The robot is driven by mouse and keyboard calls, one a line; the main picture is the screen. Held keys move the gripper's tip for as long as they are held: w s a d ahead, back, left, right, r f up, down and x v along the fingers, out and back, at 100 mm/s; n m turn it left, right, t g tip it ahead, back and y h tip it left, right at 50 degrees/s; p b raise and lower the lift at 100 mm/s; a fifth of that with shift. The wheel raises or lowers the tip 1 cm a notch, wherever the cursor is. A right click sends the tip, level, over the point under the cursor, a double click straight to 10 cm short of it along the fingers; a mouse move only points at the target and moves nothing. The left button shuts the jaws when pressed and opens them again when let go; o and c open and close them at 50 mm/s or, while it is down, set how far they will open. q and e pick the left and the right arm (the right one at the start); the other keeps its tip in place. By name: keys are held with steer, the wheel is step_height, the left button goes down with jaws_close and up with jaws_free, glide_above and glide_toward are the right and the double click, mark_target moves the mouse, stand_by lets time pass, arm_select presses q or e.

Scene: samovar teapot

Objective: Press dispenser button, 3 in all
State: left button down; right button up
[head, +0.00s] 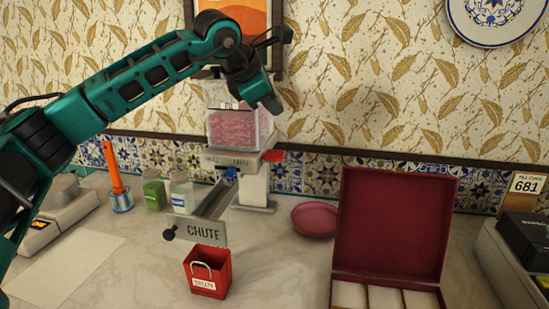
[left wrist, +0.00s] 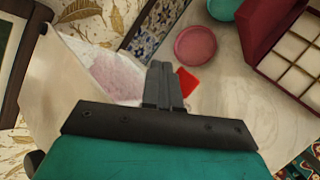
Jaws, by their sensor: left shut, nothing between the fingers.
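The dispenser (head: 240,120) stands at the back of the counter, with a clear hopper full of small pink pieces. Its red button (head: 274,156) sticks out on the right side below the hopper; the button also shows in the left wrist view (left wrist: 187,82), partly behind the fingers. My left gripper (head: 272,101) is shut and empty, pointing down in front of the hopper's upper right and above the button. Its closed fingers also show in the left wrist view (left wrist: 163,86). Whether they touch anything cannot be told. My right gripper is not in view.
A pink dish (head: 314,220) and an open dark red compartment box (head: 395,225) stand at the right. Bottles (head: 181,193) stand left of the chute.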

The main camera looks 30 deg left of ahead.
arm_select(q)
steer(key=b, duration=0.4)
glide_above(272, 155)
step_height(272, 155, down, 6)
steer(key=shift+f, duration=0.2)
steer(key=shift+f+b, duration=0.25)
steer(key=shift+b, duration=0.1)
steer(key=shift+f, duration=0.1)
stand_by(0.4)
stand_by(0.8)
steer(key=shift+f+b, duration=0.4)
